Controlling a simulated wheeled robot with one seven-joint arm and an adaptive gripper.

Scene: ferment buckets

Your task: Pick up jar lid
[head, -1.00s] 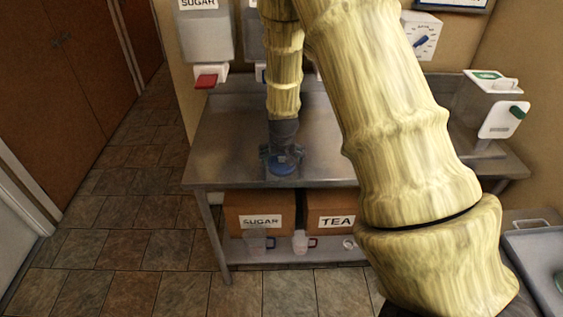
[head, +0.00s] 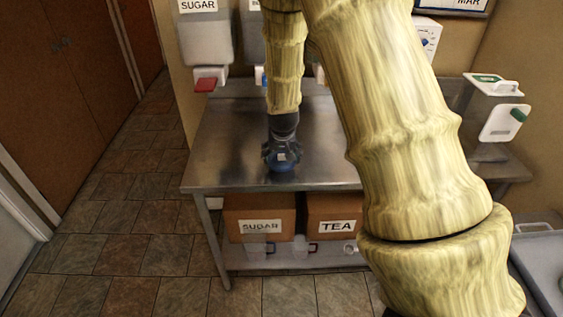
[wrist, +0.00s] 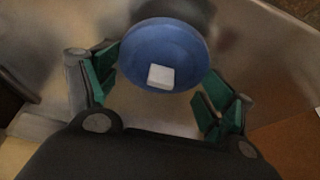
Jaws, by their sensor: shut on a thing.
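The jar lid is a blue disc with a small white block or patch on its face. In the wrist view the lid (wrist: 178,42) is between the green-padded fingers of my gripper (wrist: 158,80), its face toward the camera. My gripper is shut on it at its edges. In the head view my gripper (head: 282,156) is over the front part of the steel table, with the blue lid (head: 283,167) at its tips. The fingers hide part of the lid there, and I cannot tell if it is clear of the tabletop.
The steel table (head: 225,150) is mostly bare around my gripper. A sugar dispenser (head: 207,40) hangs at the back left. A white-fronted container (head: 500,122) stands at the right. Boxes labelled sugar (head: 259,208) and tea (head: 325,207) sit on the shelf below.

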